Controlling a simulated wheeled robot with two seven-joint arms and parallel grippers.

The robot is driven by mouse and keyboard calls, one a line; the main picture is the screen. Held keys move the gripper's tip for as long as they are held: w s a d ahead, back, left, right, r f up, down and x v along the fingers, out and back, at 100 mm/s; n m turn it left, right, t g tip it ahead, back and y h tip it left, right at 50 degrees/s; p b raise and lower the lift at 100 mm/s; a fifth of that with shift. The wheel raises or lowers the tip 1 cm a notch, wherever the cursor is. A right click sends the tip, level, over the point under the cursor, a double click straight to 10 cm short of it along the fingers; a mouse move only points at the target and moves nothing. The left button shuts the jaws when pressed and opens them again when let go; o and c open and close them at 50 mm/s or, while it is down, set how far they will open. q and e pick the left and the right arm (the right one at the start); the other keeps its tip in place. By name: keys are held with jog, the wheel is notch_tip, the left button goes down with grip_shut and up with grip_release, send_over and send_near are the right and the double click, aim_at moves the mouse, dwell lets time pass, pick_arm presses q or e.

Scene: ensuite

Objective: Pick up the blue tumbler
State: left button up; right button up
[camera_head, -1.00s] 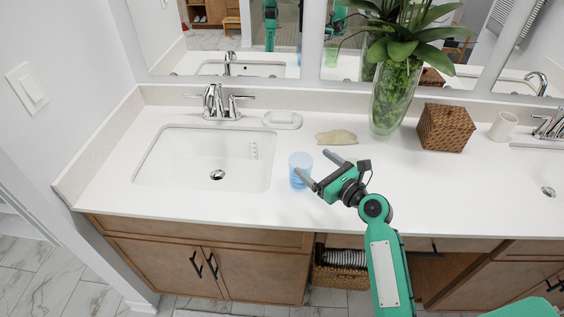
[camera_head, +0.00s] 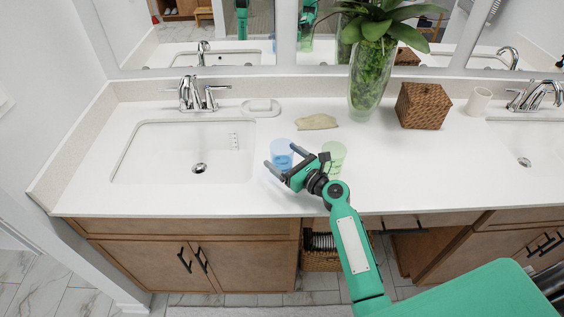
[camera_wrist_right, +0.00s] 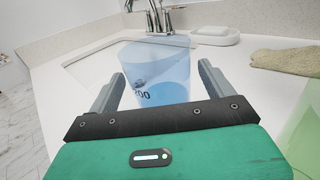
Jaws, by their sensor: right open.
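The blue tumbler (camera_head: 281,153) stands upright on the white counter, to the right of the left sink. It is translucent and also shows in the right wrist view (camera_wrist_right: 158,75). My right gripper (camera_head: 279,163) is open, with one finger on each side of the tumbler's near part. In the right wrist view the tumbler stands between and just beyond the two fingers (camera_wrist_right: 160,92); I cannot tell whether either finger touches it. My left gripper is not in view.
A green tumbler (camera_head: 334,157) stands close to the right of my right gripper. A folded cloth (camera_head: 317,121), a soap dish (camera_head: 261,108), a glass plant vase (camera_head: 368,85) and a woven box (camera_head: 423,105) stand farther back. The left sink (camera_head: 180,150) lies to the left.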

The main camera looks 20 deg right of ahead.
aim_at(275, 150)
jog(key=x, duration=0.2)
jog(key=shift+w+a, duration=0.1)
jog(key=shift+w, duration=0.15)
jog(key=shift+w+a, duration=0.1)
jog(key=shift+w, duration=0.05)
jog(key=c, duration=1.1)
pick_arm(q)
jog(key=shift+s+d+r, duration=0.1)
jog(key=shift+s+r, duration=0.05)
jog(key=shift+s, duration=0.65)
pick_arm(e)
jog(key=shift+c, duration=0.2)
jog(key=shift+r, duration=0.2)
